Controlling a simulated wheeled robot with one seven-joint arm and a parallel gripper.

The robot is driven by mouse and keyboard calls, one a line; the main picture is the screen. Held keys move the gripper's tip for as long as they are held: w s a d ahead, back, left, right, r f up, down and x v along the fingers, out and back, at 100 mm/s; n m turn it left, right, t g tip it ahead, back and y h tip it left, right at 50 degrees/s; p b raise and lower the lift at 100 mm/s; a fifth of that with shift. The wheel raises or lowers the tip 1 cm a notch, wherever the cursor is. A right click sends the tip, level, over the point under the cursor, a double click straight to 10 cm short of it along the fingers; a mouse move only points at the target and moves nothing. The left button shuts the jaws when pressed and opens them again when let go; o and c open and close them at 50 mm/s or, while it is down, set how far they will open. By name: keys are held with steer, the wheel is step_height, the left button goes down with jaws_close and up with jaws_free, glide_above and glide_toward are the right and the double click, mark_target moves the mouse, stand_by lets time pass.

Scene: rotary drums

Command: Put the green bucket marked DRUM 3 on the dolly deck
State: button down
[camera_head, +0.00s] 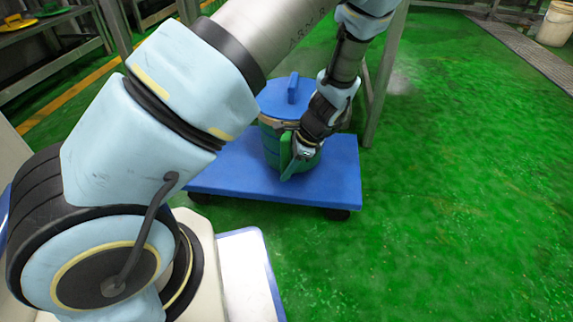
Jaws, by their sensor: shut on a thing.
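The green bucket (271,150) with a blue lid (284,98) and upright lid handle stands upright at the blue dolly deck (235,178), over its middle. Whether its base rests on the deck or hangs just above it, I cannot tell. My gripper (298,155) is at the bucket's right front side, shut on a green part of it that looks like a handle. My gripper and wrist hide the bucket's right side. No DRUM 3 marking can be read from here.
A grey metal post (383,85) stands right behind the dolly. A pale bucket (555,24) stands far right by a floor grating (530,50). Metal benches are at the upper left. The green floor (460,200) to the right is clear.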

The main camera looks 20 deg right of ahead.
steer(key=shift+w+f, duration=0.1)
steer(key=shift+f, duration=0.8)
steer(key=c, duration=0.6)
jaws_free()
steer(key=shift+f, duration=0.1)
steer(key=p+v, duration=0.5)
steer(key=v, duration=0.7)
steer(key=shift+s+d, duration=0.1)
steer(key=shift+s, duration=0.15)
